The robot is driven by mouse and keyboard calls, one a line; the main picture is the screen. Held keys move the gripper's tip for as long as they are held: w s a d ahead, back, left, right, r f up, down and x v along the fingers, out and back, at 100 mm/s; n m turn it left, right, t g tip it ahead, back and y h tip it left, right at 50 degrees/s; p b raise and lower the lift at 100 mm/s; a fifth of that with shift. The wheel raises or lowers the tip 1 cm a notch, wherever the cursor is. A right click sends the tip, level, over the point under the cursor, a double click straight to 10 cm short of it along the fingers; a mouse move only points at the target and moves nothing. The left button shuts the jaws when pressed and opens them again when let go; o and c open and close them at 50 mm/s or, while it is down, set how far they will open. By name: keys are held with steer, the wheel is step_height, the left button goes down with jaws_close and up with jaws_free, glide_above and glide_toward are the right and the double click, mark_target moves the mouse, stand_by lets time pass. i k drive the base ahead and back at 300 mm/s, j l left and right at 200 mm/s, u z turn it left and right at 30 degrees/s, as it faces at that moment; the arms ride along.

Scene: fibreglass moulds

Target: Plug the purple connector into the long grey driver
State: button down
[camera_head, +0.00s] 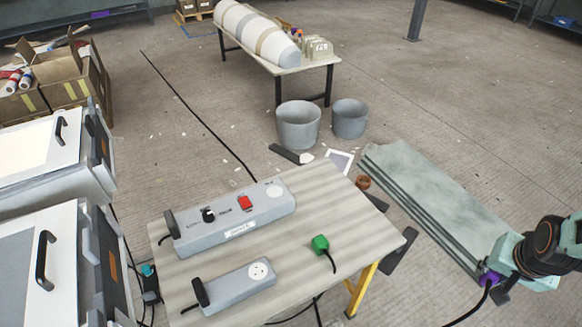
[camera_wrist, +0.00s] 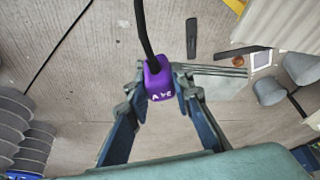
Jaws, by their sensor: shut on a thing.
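The purple connector (camera_wrist: 158,80) is between the fingertips of my gripper (camera_wrist: 161,88), which is shut on it. A black cable runs from it toward the top of the wrist view. In the head view the purple connector (camera_head: 489,279) is at the lower right, well off the table, with its cable hanging down. The long grey driver (camera_head: 185,245) lies on the table, left of the gripper. It has a black knob, a red switch and a pale round socket face (camera_head: 275,191) at its right end. Small printing on it is too blurred to read.
A shorter grey box (camera_head: 225,290) with a round socket and a green connector (camera_head: 320,243) with a black cable are on the table (camera_head: 330,205). Grey slabs (camera_head: 430,205) lie right of the table. Two grey buckets (camera_head: 298,125) stand behind it. White cabinets (camera_head: 40,250) are at left.

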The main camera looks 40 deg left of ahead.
mark_target(270, 200)
steer(key=j+u, duration=0.1)
steer(key=u, duration=0.4)
steer(key=i+j+u, duration=0.1)
steer(key=u, duration=0.85)
steer(key=i, duration=0.55)
